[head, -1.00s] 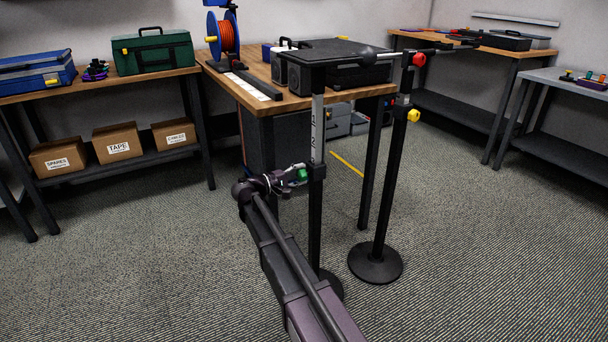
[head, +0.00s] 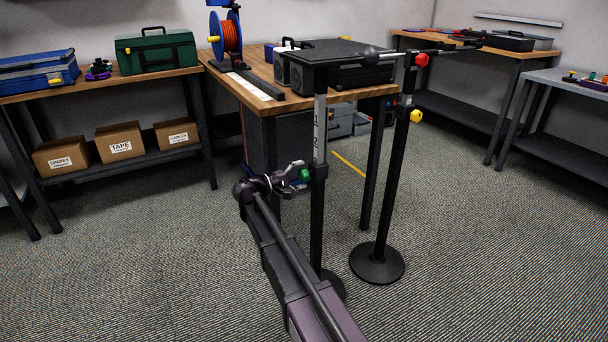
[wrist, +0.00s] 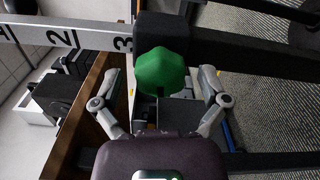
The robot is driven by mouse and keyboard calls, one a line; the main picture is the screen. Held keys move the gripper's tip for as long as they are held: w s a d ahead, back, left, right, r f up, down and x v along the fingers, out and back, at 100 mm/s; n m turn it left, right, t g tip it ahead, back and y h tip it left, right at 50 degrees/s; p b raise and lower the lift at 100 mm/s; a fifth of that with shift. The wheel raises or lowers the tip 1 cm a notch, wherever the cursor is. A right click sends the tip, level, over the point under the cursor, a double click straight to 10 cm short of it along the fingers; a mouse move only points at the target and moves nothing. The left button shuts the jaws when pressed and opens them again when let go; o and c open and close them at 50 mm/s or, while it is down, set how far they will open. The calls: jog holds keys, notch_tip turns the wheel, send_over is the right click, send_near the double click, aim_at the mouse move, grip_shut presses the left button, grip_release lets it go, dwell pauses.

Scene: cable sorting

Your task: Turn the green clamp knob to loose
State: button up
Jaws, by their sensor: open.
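The green clamp knob (head: 304,174) sits on a collar on the black upright post (head: 319,225) of a stand. In the wrist view the green knob (wrist: 162,72) is a lobed knob, face on. My gripper (wrist: 160,80) is open, one finger on each side of the knob, with a visible gap on both sides. I cannot tell how deep the fingers reach along it. In the head view my gripper (head: 292,178) is just left of the post, partly merging with the knob.
A second stand (head: 377,264) with a red knob (head: 421,60) and a yellow knob (head: 415,115) is to the right. Carpet is clear on both sides.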

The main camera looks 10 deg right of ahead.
jog(key=v, duration=1.1)
jog(key=shift+a, duration=0.35)
jog(key=shift+s, duration=0.1)
jog(key=s+d+f+m+g+y+p, duration=0.4)
jog(key=s+d+f+y, duration=0.4)
jog(key=s+d, duration=0.45)
jog(key=s+f+m+g+y+p, duration=0.2)
jog(key=s+y+p, duration=0.3)
jog(key=s+y, duration=0.6)
notch_tip(320, 180, up, 38)
jog(key=s+h+p, duration=0.1)
jog(key=s+p, duration=0.1)
jog(key=p, duration=3.5)
jog(key=shift+h+p, duration=0.4)
